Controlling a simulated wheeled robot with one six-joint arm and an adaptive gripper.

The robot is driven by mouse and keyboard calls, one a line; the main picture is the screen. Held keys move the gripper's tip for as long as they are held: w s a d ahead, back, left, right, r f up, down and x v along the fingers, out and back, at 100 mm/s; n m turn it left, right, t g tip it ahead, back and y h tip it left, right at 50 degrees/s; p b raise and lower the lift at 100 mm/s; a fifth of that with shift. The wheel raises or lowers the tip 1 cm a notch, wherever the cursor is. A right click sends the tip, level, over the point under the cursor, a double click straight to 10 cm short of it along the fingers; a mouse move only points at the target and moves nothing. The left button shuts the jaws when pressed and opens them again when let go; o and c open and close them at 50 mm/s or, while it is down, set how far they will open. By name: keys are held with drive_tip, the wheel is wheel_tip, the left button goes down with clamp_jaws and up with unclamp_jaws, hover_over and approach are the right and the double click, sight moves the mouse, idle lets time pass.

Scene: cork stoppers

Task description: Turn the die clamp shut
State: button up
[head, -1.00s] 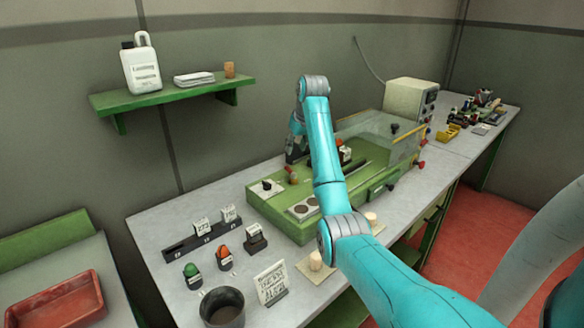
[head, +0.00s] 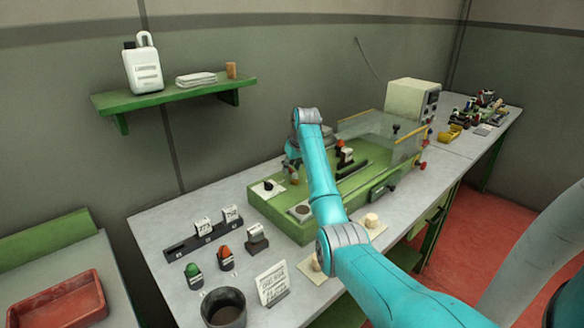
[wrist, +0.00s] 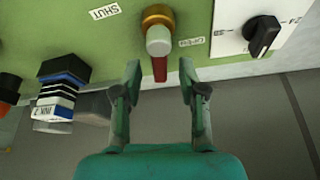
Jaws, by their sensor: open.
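The die clamp (wrist: 158,42) has a brass collar, a pale grey cap and a red lever. It sits on the green machine (head: 262,207) between a SHUT label (wrist: 104,12) and an OPEN label (wrist: 190,42). The red lever (wrist: 160,69) points toward my gripper, near the OPEN side. My gripper (wrist: 159,80) is open, with one finger on each side of the lever's end; I cannot tell whether either touches it. In the head view, the clamp is partly hidden by my gripper.
A black rotary switch (wrist: 263,36) on a white plate is right of the clamp in the wrist view. A striped block (wrist: 62,92) stands left of my gripper. A clear guard (head: 388,135) covers the machine's far part.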

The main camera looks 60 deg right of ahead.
clamp_jaws()
drive_tip(key=shift+m, duration=0.3)
drive_tip(key=m, duration=0.1)
drive_tip(key=m+h, duration=0.1)
drive_tip(key=m+g, duration=0.1)
drive_tip(key=shift+s+d+m, duration=0.25)
drive_tip(key=shift+d+m, duration=0.05)
drive_tip(key=m, duration=0.1)
drive_tip(key=m+g, duration=0.1)
drive_tip(key=m+h, duration=0.1)
drive_tip(key=shift+s+d+m, duration=0.25)
drive_tip(key=shift+s+m, duration=0.05)
drive_tip(key=shift+m, duration=0.1)
drive_tip(key=m+g, duration=0.1)
drive_tip(key=m, duration=0.1)
drive_tip(key=s+m+g, duration=0.1)
drive_tip(key=m, duration=0.1)
drive_tip(key=shift+d+h, duration=0.1)
drive_tip(key=shift+h, duration=0.2)
drive_tip(key=shift+s+m+g, duration=0.25)
drive_tip(key=shift+m+g, duration=0.35)
drive_tip(key=shift+m, duration=1)
